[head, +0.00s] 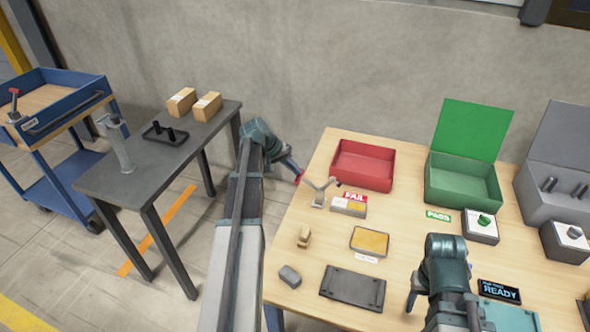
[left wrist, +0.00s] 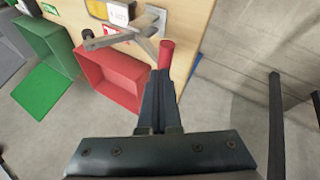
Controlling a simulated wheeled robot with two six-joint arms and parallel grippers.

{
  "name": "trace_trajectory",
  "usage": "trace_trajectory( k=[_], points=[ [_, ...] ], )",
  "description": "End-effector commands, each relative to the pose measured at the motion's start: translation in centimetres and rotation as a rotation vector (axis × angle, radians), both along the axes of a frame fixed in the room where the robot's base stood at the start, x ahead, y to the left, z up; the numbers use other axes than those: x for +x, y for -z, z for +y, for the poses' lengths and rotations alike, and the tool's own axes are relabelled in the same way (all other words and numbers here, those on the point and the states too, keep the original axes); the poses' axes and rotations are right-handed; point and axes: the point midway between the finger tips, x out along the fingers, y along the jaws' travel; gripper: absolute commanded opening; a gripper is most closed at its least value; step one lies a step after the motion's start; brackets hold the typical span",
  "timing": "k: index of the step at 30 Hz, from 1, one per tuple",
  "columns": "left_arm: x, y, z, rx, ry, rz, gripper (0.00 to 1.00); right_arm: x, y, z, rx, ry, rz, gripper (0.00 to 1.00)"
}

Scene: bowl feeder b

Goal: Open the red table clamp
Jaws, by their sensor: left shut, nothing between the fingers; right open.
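The table clamp is a grey metal toggle (head: 320,190) at the left back of the wooden table, with a red grip (head: 300,176) sticking out past the table's left edge. In the left wrist view its grey arm (left wrist: 115,39) reaches over the table and the red grip (left wrist: 166,54) stands at my fingertips. My left gripper (head: 296,171) is shut and empty; its tips (left wrist: 160,74) overlap the lower end of the red grip, and I cannot tell whether they touch. My right gripper (head: 414,293) is open, low over the table's front; its fingers are partly hidden.
A red bin (head: 363,146) and labelled part stand close to the clamp; a green lidded bin (head: 463,183) is further right. A dark plate (head: 352,289) lies in front. A grey side table (head: 200,125) and blue cart (head: 60,128) are left across a floor gap.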

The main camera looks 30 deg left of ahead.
Motion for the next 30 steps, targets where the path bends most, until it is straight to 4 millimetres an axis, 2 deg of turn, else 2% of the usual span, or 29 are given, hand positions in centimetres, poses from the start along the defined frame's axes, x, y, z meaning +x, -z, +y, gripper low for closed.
trace_trajectory(
  k=[8, 14, 21, 30],
  points=[
    [0.0, -0.2, -0.1, 0.000, 0.000, 0.000, 0.00, 0.0, -0.2, 0.0, 0.000, 0.000, 0.000, 0.50],
    [0.3, -1.5, -0.7, 0.001, 0.002, 0.000, 0.00, 0.0, -1.5, 0.0, 0.000, 0.000, 0.000, 0.50],
    [0.8, -4.6, -2.1, -0.001, 0.003, 0.000, 0.00, 0.0, -4.6, 0.0, 0.000, 0.000, 0.000, 0.50],
    [-2.0, -9.3, 0.4, 0.000, 0.000, 0.000, 0.00, 0.0, -9.3, 0.0, 0.000, 0.001, 0.000, 0.50]
  ],
)
